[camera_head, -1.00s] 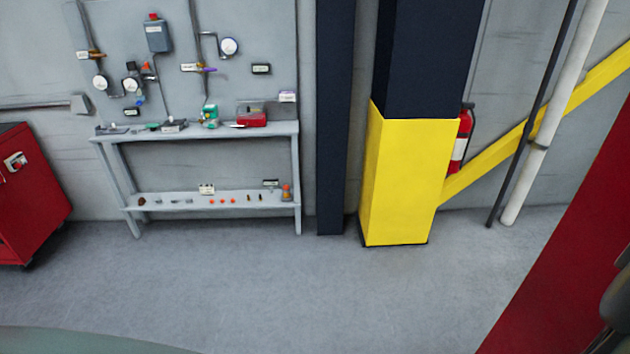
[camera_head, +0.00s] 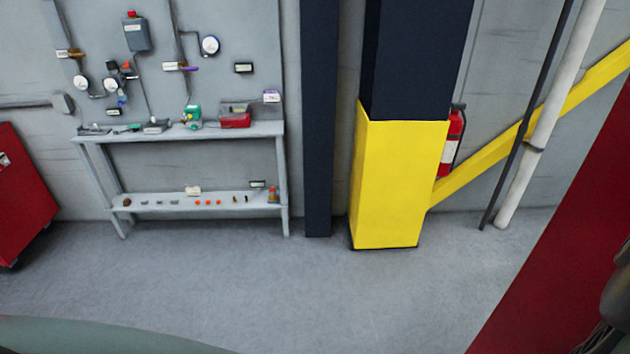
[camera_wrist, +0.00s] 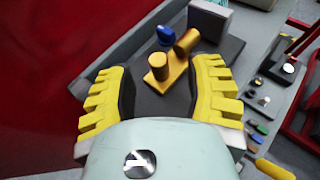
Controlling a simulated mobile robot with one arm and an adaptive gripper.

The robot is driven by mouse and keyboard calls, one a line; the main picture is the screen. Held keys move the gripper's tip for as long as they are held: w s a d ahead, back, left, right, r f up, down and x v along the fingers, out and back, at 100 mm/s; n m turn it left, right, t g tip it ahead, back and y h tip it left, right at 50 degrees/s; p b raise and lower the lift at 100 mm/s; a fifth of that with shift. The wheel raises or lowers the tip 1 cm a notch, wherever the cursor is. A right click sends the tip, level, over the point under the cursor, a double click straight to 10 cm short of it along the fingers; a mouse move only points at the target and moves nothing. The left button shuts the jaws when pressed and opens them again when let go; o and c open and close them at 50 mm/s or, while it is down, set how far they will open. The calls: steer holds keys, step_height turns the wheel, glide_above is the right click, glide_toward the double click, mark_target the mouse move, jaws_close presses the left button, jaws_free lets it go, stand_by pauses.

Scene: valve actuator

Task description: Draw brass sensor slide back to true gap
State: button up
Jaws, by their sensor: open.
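In the wrist view, a brass-coloured piece (camera_wrist: 165,74) with a flat plate and two stubby cylinders sits on a dark grey flat base; it looks like the brass slide. A blue knob (camera_wrist: 165,35) lies just beyond it, and a pale grey block (camera_wrist: 208,20) stands at the base's far end. My gripper (camera_wrist: 160,66) is open, its yellow ribbed fingers to either side of the brass piece. I cannot tell whether they touch it. The gap is not clear. The head view does not show the gripper or this piece.
In the wrist view, a red surface (camera_wrist: 50,60) fills the left and a shelf with small parts (camera_wrist: 262,100) lies right. In the head view, a grey bench (camera_head: 180,133), yellow-clad column (camera_head: 390,185) and red cabinet (camera_head: 22,190) stand beyond open grey floor (camera_head: 270,280).

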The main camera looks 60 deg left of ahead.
steer(key=shift+p+x, duration=0.7)
steer(key=shift+x, duration=0.8)
steer(key=shift+w+d+f, duration=0.2)
steer(key=shift+w, duration=0.05)
